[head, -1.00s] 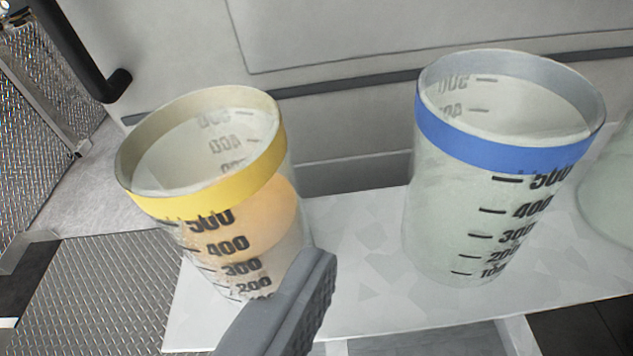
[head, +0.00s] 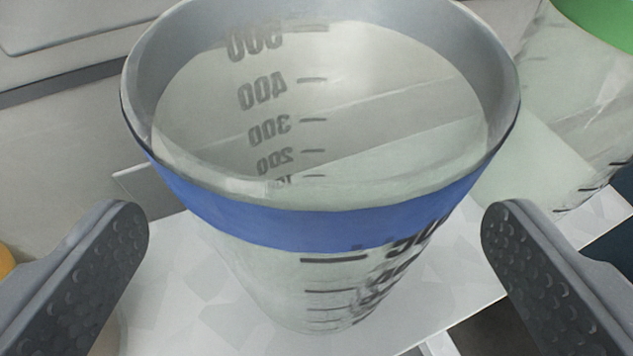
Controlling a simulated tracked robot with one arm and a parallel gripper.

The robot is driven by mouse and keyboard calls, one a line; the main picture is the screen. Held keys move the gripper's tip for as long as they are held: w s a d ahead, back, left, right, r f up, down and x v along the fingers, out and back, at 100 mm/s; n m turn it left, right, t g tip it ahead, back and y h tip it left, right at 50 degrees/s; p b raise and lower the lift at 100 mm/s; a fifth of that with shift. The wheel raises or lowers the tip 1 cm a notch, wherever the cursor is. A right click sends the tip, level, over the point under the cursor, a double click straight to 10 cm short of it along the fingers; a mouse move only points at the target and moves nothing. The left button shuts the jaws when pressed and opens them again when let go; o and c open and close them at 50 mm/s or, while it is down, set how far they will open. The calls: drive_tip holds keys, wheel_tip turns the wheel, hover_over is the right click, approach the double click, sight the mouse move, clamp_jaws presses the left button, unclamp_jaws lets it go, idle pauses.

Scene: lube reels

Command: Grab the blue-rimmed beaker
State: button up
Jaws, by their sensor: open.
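The blue-rimmed beaker (head: 320,228) stands upright on a white surface, large in the middle of the head view. It is clear, with black graduation marks and a blue band under its rim. My gripper (head: 315,225) is open. One finger shows to the left of the beaker and the other to the right, with a visible gap between each finger and the beaker wall in the picture. I cannot tell how far the fingertips reach along the beaker's sides. The beaker's base is seen only through its wall.
A second clear beaker with a green rim (head: 605,30) stands close by at the right, cut off by the frame edge. A sliver of something orange (head: 5,262) shows at the far left edge. The white surface (head: 190,285) is bare in front of the blue-rimmed beaker. A grey panel wall (head: 60,120) lies behind.

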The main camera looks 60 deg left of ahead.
sight(317, 138)
drive_tip(key=shift+x, duration=2.5)
drive_tip(key=c, duration=1.1)
